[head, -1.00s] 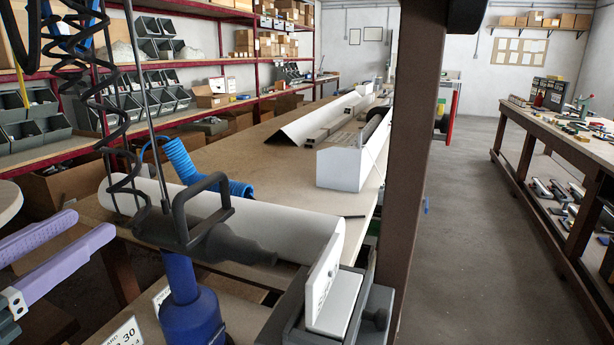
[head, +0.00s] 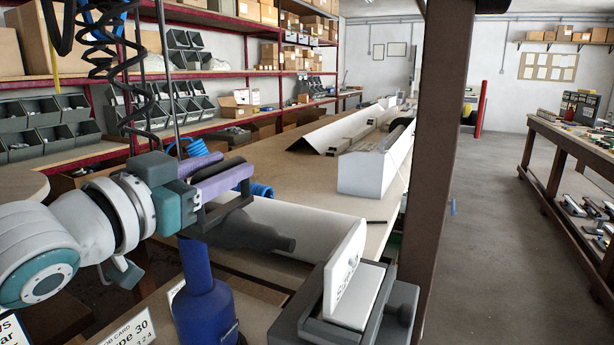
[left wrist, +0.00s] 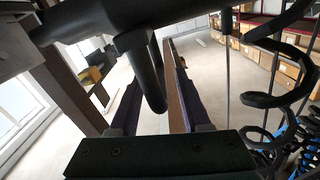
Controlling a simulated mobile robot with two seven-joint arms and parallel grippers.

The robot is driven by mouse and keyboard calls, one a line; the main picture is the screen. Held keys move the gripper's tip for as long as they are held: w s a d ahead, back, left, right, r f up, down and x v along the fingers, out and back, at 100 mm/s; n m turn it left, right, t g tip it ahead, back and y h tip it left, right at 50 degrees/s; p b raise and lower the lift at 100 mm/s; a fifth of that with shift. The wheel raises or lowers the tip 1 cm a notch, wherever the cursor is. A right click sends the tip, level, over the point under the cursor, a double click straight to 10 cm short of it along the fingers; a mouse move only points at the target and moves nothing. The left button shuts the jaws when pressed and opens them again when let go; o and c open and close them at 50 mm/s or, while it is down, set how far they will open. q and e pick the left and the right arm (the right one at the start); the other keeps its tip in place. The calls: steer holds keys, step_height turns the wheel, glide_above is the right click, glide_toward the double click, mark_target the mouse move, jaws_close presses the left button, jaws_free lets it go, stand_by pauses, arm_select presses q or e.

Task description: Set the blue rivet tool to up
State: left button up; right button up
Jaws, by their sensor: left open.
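The blue rivet tool (head: 203,290) is upright, with its blue body below and its dark grey head (head: 250,232) pointing right. The arm and fingers hide part of the handle. My right gripper is not in view.
A grey fixture with a white plate (head: 345,285) stands right of the tool. A white tube-like profile (head: 310,226) lies behind it on the bench. A brown post (head: 437,150) rises at the right. Blue coiled hose (head: 260,190) lies behind the gripper.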

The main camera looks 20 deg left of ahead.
arm_select(q)
steer(key=shift+w, duration=0.3)
jaws_close()
stand_by(1.3)
